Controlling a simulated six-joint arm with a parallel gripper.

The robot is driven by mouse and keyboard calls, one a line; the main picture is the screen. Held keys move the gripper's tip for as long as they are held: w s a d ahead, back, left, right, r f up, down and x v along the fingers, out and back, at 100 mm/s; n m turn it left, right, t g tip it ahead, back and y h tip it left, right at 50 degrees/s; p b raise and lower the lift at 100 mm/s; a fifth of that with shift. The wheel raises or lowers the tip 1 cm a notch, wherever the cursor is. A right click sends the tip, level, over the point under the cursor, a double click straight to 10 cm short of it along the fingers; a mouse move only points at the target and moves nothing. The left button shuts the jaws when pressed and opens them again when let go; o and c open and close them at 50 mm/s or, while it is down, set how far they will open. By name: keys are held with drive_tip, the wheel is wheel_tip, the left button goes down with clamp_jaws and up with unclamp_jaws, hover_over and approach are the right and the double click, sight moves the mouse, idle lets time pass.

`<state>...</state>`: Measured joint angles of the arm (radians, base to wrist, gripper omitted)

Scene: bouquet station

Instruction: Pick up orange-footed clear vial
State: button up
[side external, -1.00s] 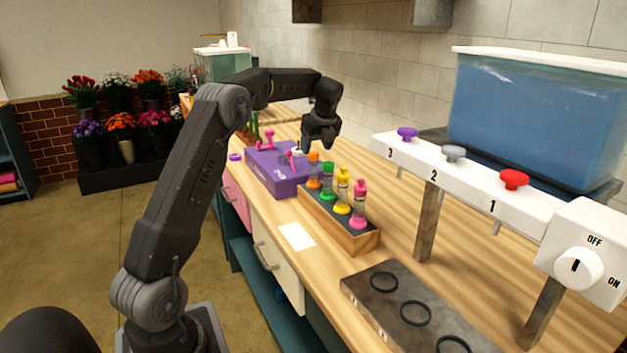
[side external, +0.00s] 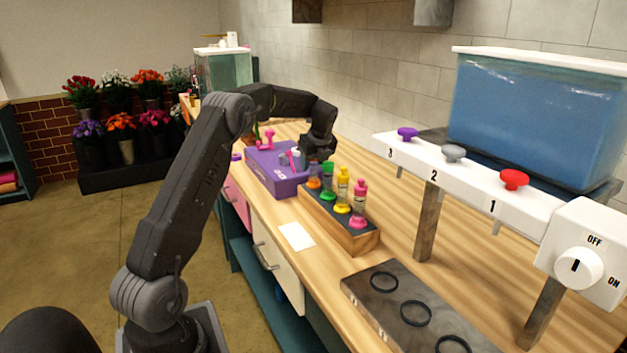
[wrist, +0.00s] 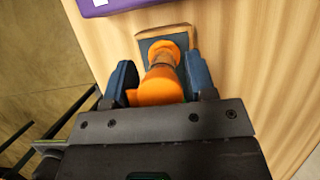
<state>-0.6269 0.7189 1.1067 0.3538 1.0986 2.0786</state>
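The orange-footed clear vial stands upright in the far end of the wooden rack (side external: 355,240); its orange foot (side external: 314,182) shows below my gripper in the side view. My gripper (side external: 316,164) is down over this vial and hides its upper part there. In the wrist view the vial's orange cap (wrist: 160,88) lies between the two blue-grey fingers of my gripper (wrist: 161,82). The fingers are spread on either side of it and look open, with a narrow gap.
Green (side external: 327,170), yellow (side external: 343,175) and pink (side external: 360,190) vials stand in the same rack, the green one close to my gripper. A purple box (side external: 270,172) sits just behind the rack. A white dispenser bar (side external: 455,178) stands to the right.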

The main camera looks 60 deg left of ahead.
clamp_jaws()
